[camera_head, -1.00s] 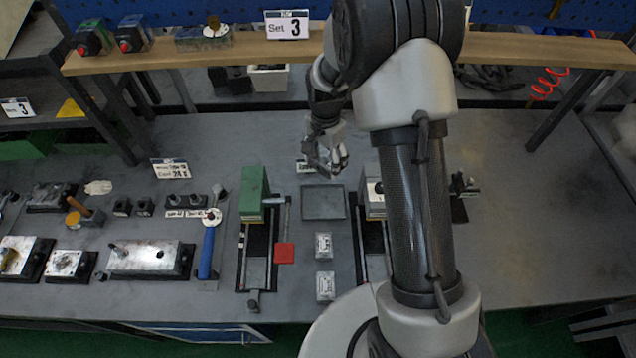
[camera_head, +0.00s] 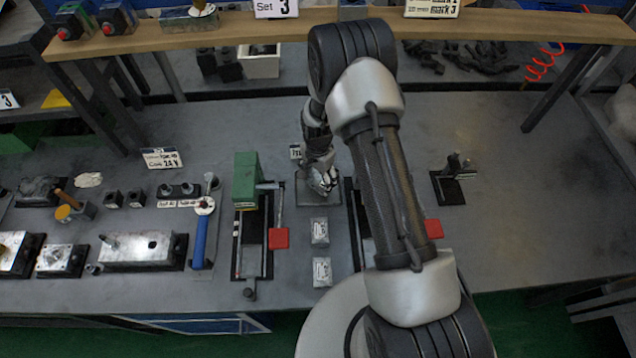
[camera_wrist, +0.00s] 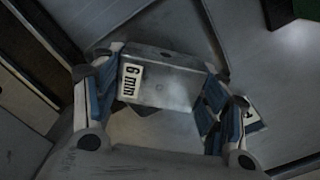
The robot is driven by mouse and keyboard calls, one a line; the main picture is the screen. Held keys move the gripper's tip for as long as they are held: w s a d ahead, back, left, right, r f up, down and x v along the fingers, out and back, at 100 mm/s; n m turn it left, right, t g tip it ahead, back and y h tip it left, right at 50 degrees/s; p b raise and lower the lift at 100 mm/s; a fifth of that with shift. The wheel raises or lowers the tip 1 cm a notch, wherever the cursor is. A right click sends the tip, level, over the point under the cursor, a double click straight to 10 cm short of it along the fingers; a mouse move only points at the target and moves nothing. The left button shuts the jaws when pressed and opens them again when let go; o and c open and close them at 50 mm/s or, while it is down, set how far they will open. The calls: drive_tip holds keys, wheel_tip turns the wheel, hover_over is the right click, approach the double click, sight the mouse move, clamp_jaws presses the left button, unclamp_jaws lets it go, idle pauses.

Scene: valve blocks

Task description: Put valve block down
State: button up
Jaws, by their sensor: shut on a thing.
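The valve block (camera_wrist: 175,85) is a grey metal block with a white "6 mm" label, seen in the wrist view. My gripper (camera_wrist: 160,95) has its blue-padded fingers on either side of the block and is shut on it. In the head view my gripper (camera_head: 324,183) is over the shallow grey tray (camera_head: 304,197) on the bench. The held block is hard to make out there, and I cannot tell whether it touches the tray.
Two small metal blocks (camera_head: 319,230) (camera_head: 322,271) lie in front of the tray. A green fixture with a red-ended lever (camera_head: 246,180) stands close on the left. Another fixture on the right is partly hidden by my arm. The bench farther right is mostly clear.

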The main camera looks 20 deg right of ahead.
sight(318, 183)
drive_tip(key=shift+w+f, duration=0.1)
drive_tip(key=shift+f, duration=1.3)
drive_tip(key=shift+f, duration=0.1)
drive_tip(key=o, duration=1.5)
drive_tip(key=shift+b, duration=0.3)
